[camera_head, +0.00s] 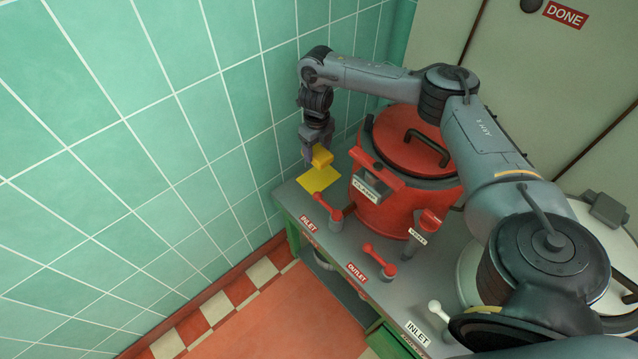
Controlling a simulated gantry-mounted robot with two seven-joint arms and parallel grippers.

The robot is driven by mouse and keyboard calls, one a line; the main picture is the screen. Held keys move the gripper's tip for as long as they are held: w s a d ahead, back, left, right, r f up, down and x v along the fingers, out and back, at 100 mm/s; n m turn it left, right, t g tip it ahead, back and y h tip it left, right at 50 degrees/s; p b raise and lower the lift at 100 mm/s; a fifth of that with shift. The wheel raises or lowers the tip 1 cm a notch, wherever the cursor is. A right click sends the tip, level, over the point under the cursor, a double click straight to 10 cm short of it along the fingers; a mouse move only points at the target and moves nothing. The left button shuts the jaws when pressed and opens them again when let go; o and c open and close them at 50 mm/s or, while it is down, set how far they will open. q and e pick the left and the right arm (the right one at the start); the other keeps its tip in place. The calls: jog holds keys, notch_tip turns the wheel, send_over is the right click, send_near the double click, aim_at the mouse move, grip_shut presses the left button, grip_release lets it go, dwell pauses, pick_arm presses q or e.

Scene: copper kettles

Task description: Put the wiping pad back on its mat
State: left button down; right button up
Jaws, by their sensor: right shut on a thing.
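The wiping pad (321,158) is a small yellow-orange block. My right gripper (314,153) is shut on it, with the arm reaching in from the right over the red kettle. The yellow mat (318,179) lies flat on the grey counter at the far left end, left of the red kettle. The pad is over the far part of the mat; I cannot tell whether it touches the mat or hangs just above it. My left gripper does not show.
The red kettle (402,200) with a black lid handle stands right of the mat. A red inlet lever (322,200) is just in front of the mat, and a red outlet lever (378,258) is nearer. The green tiled wall (130,130) is close on the left.

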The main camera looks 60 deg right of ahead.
jog(key=shift+s+d+f, duration=0.15)
jog(key=shift+d+f, duration=0.05)
jog(key=shift+f, duration=0.45)
notch_tip(320, 180, down, 5)
jog(key=shift+r+b, duration=0.2)
jog(key=shift+b, duration=1)
notch_tip(320, 180, down, 4)
jog(key=shift+d+f+b, duration=0.1)
jog(key=shift+b, duration=0.9)
jog(key=shift+f, duration=0.2)
jog(key=shift+f, duration=0.15)
jog(key=o, duration=1)
